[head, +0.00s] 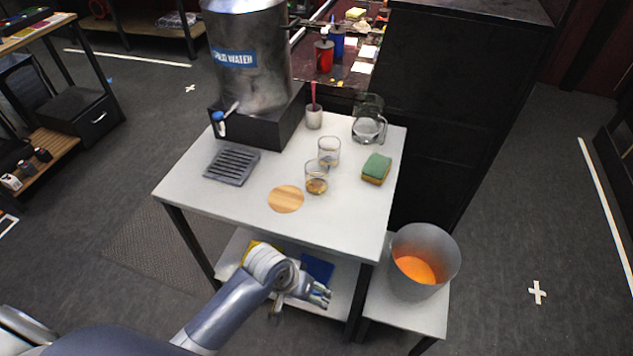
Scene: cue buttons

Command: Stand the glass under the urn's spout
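Two clear glasses stand upright on the white table (180,190). The nearer glass (316,181) has something brownish at its bottom, and the farther glass (329,148) is just behind it. The metal urn (250,75), with a blue water label, sits on a black stand at the back left. Its spout (220,123), with a blue and white tap, points to the front left. A dark slatted drip tray (232,166) lies below the spout, with no glass on it. My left gripper (325,296) is in front of the table, apart from the glasses; its finger gap is unclear. My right gripper is out of view.
A round wooden coaster (286,199) lies bare left of the nearer glass. A green-topped sponge (376,168), a glass pitcher (369,125) and a cup with a red stick (314,118) stand nearby. A grey bin (445,255) with orange inside stands at the right.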

